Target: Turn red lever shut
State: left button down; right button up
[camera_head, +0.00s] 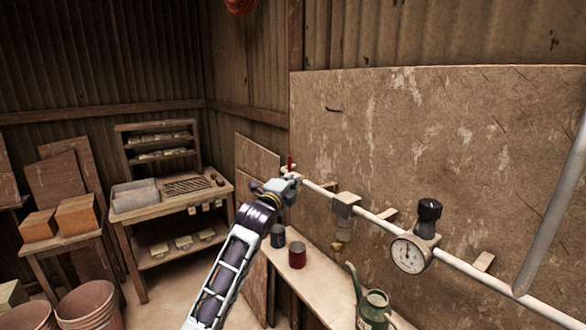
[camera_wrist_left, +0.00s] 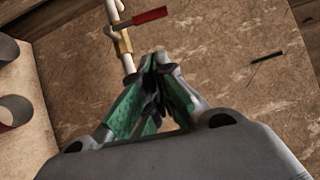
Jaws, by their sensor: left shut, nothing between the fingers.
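The red lever (camera_head: 289,162) shows in the head view at the far left end of the white pipe (camera_head: 367,214), just above my left gripper. In the left wrist view the red lever (camera_wrist_left: 149,17) sits across the pipe, near a brass valve body (camera_wrist_left: 123,44). My left gripper (camera_head: 282,184) is shut and empty. Part of the valve is hidden behind my gripper in the head view. My right gripper is not in view.
A pressure gauge (camera_head: 408,254) and a black knob (camera_head: 429,209) sit on the pipe to the right. A narrow shelf (camera_head: 318,286) below holds a red can (camera_head: 297,254), a dark can (camera_head: 278,236) and a green watering can (camera_head: 374,306). A board (camera_head: 440,150) stands behind the pipe.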

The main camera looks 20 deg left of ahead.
aim_at(290, 165)
pick_arm(q)
jog(key=w+a+p, duration=0.2)
jog(key=w, duration=0.7)
jog(key=shift+w+r+p, duration=0.15)
jog(key=shift+r+p, duration=0.1)
jog(key=shift+p, duration=0.05)
dwell(0.3)
jog(key=shift+a, duration=0.1)
jog(key=shift+w+a+r+p, duration=0.3)
jog(key=shift+w+a+r, duration=0.1)
jog(key=shift+a, duration=0.15)
dwell(0.4)
jog(key=shift+d+f, duration=0.1)
